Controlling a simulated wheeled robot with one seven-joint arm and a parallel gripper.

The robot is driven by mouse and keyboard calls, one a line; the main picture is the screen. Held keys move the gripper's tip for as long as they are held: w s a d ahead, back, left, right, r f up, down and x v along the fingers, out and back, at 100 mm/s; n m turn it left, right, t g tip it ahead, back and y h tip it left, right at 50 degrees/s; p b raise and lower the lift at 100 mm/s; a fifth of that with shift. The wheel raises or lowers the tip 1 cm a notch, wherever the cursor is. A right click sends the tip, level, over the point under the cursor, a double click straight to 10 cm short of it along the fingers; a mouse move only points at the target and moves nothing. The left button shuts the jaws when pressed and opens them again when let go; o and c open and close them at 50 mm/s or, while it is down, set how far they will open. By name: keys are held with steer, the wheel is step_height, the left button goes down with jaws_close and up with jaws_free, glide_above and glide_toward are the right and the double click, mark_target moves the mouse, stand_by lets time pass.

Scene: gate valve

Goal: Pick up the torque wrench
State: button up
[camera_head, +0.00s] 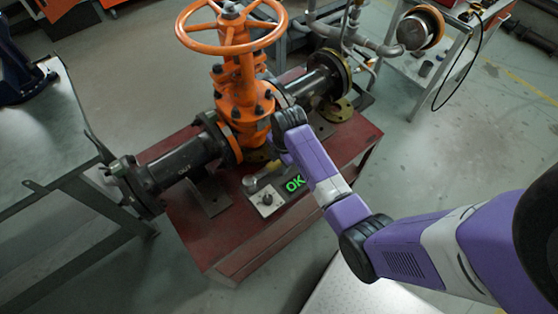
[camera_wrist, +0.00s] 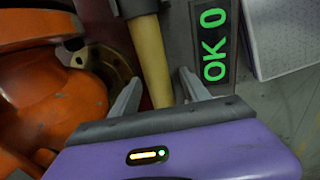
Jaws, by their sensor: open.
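A tool with a yellowish handle (camera_wrist: 150,58) and a dark grey head lies in front of my gripper in the wrist view. It looks more like a mallet, and I cannot tell whether it is the torque wrench. My gripper (camera_wrist: 159,77) is open, with one finger on each side of the handle. I cannot tell whether the fingers touch it or how far above it they are. In the head view a pale-handled tool (camera_head: 262,178) lies on the red bench beside the valve. My arm hides my fingertips there. No clear torque wrench shows.
The orange gate valve (camera_head: 240,105) with its handwheel stands close to my gripper on the red bench (camera_head: 215,235). A green "OK" display (camera_head: 294,184) and a white box with a knob (camera_head: 265,201) sit at the bench's front. Pipe flanges flank the valve.

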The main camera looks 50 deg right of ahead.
jaws_close()
stand_by(0.9)
stand_by(0.4)
steer(key=shift+w+r, duration=0.1)
